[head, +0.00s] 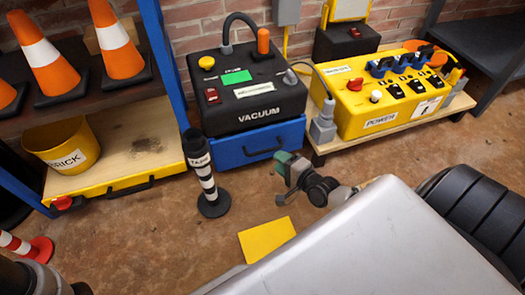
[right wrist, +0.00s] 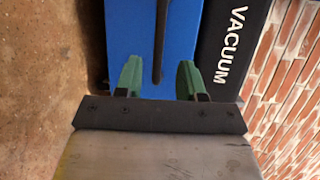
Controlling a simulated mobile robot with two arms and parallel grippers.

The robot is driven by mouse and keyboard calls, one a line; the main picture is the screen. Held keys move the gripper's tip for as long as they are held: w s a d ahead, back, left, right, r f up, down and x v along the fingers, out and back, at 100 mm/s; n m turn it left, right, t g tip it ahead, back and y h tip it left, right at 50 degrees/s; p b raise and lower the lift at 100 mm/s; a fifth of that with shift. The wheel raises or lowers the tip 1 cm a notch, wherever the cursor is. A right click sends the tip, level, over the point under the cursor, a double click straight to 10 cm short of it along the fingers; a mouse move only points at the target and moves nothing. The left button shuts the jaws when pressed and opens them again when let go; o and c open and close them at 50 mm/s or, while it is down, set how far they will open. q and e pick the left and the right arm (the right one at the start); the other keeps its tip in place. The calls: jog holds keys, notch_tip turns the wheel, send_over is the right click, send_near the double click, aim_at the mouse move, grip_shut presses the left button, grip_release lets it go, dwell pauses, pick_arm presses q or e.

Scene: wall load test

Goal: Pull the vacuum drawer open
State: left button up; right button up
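The black vacuum unit (head: 250,88), lettered VACUUM, stands against the brick wall in the head view. Its blue drawer (head: 228,150) is below, with the front about flush under the unit. A dark bar handle (head: 264,153) runs along the drawer front. My right gripper (head: 281,162) is in front of the drawer's right part. In the right wrist view its green fingers (right wrist: 159,78) are apart, facing the blue front (right wrist: 128,28). The dark handle (right wrist: 160,40) lines up between them; whether they reach around it I cannot tell. My left gripper is not in view.
A black-and-white striped post (head: 207,180) stands just left of the drawer. A yellow power box (head: 385,95) on a low wooden platform is to the right. A shelf with cones (head: 50,65) is at left. A yellow sheet (head: 267,238) lies on open floor.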

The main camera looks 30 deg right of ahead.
aim_at(266, 152)
jog(key=b+x, duration=0.3)
jog(key=x, duration=0.4)
jog(key=shift+w+f, duration=0.2)
jog(key=shift+w, duration=0.05)
jog(key=shift+c, duration=0.5)
grip_shut()
